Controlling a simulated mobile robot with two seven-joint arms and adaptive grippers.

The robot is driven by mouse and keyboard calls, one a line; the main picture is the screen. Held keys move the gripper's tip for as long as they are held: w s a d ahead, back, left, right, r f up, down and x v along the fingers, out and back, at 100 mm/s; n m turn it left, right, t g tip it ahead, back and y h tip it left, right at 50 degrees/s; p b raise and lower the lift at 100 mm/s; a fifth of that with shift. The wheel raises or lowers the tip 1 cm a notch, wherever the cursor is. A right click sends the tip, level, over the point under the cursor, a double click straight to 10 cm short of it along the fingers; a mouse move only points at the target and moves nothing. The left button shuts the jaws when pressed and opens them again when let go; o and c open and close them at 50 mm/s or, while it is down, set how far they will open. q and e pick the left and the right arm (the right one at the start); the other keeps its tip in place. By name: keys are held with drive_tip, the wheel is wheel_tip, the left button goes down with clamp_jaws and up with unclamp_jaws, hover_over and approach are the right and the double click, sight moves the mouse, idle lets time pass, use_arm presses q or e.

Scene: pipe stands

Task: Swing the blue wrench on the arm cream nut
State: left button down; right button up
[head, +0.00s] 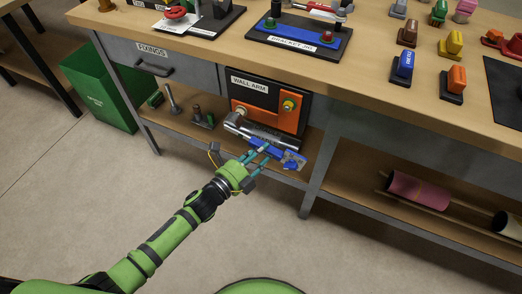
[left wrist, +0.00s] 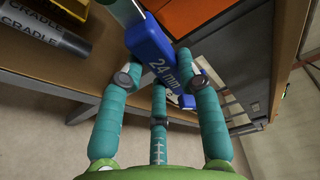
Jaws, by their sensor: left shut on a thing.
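My left gripper (head: 262,158) reaches in from the left, in front of the lower shelf of the bench, and is shut on the blue wrench (head: 292,161). In the left wrist view the wrench (left wrist: 150,50) bears the mark "24 mm" and lies between the teal fingers (left wrist: 160,100). My right gripper is not in view.
The bench top (head: 375,35) bears a bracket stand (head: 300,35) and several coloured blocks. A grey drawer (head: 165,65) is left of the wall arm. A green bin (head: 98,88) stands on the floor at left. Pink pipe (head: 418,190) lies on the right lower shelf. Floor in front is clear.

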sight(265, 153)
use_arm(q)
drive_tip(key=shift+s, duration=0.1)
drive_tip(key=s, duration=0.1)
drive_tip(key=s+a+p, duration=0.1)
drive_tip(key=shift+s, duration=0.4)
drive_tip(key=shift+r, duration=0.1)
idle(0.5)
